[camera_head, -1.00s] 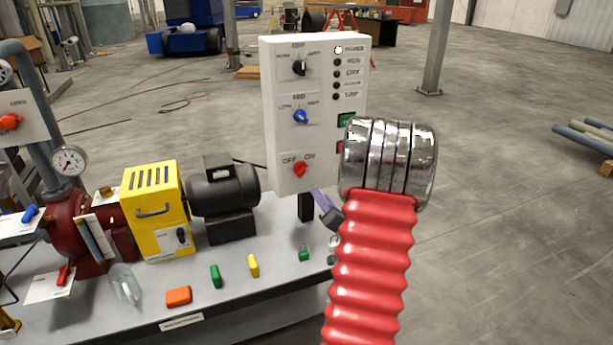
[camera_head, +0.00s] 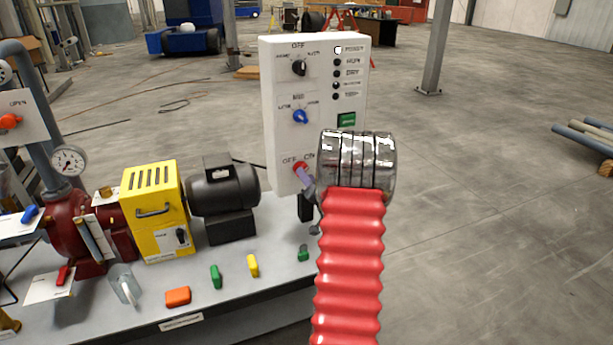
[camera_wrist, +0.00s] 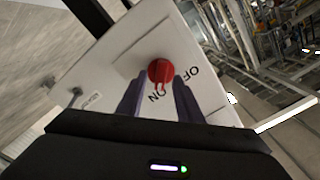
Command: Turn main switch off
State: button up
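The main switch is a red knob (camera_head: 300,168) at the bottom left of the white control panel (camera_head: 279,95), between the labels OFF and ON. In the wrist view the red knob (camera_wrist: 160,71) sits ahead of my gripper (camera_wrist: 160,92), with its pointer toward the space between the ON and OFF letters. My gripper (camera_head: 304,179) is at the panel's lower part. Its two purple fingers are apart, one on each side of the knob's lower end in the wrist view. Whether they touch the knob cannot be told. My red arm hides the panel's lower right part.
On the bench (camera_head: 215,300) stand a yellow box (camera_head: 155,212), a dark motor (camera_head: 222,188) and a pressure gauge (camera_head: 69,160). Orange, green and yellow small pieces lie along the front. A blue knob (camera_head: 300,116) and black knob (camera_head: 299,68) sit above the red one.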

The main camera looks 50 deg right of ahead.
jog(key=shift+x, duration=0.8)
jog(key=shift+c, duration=0.2)
